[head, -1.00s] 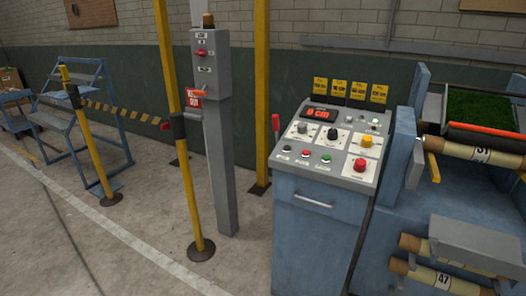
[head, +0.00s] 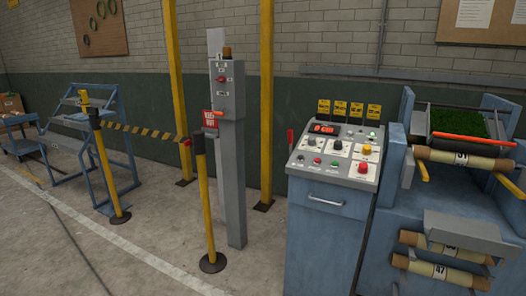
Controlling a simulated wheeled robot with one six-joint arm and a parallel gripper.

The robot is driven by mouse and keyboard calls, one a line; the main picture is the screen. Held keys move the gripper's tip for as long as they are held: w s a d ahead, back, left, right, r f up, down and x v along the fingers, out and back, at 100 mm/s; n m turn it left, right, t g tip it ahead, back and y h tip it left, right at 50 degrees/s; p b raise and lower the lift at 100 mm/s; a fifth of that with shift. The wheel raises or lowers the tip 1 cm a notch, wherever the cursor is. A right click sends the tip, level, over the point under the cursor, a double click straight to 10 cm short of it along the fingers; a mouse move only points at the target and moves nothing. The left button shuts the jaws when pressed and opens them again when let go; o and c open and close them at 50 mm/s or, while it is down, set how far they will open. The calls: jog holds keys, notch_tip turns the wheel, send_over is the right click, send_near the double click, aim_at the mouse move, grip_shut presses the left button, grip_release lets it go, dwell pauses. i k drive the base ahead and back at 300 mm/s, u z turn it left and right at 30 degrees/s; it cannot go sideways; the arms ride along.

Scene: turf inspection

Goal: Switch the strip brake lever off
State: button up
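A lever with a red grip (head: 290,138) stands upright at the left side of the blue control console (head: 327,230) in the head view. An orange handle (head: 421,170) sticks out from the blue roller machine (head: 395,160) to the right of the console. No label that I can read names either one as the strip brake lever. The console's sloped grey panel (head: 318,166) carries a lit red display (head: 324,128), knobs and coloured buttons. My gripper is not in view.
A grey pillar box (head: 226,85) with a red switch stands left of the console. A yellow post (head: 205,205) with a striped barrier belt (head: 145,131) stands before it. Labelled rolls (head: 460,158) sit at right. Floor in front is clear.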

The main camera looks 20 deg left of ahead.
aim_at(290, 140)
jog(key=u, duration=0.6)
jog(key=i, duration=1.15)
jog(key=u, duration=0.15)
jog(key=k, duration=0.65)
jog(key=z, duration=0.3)
jog(key=i, duration=1.2)
jog(key=u, duration=0.5)
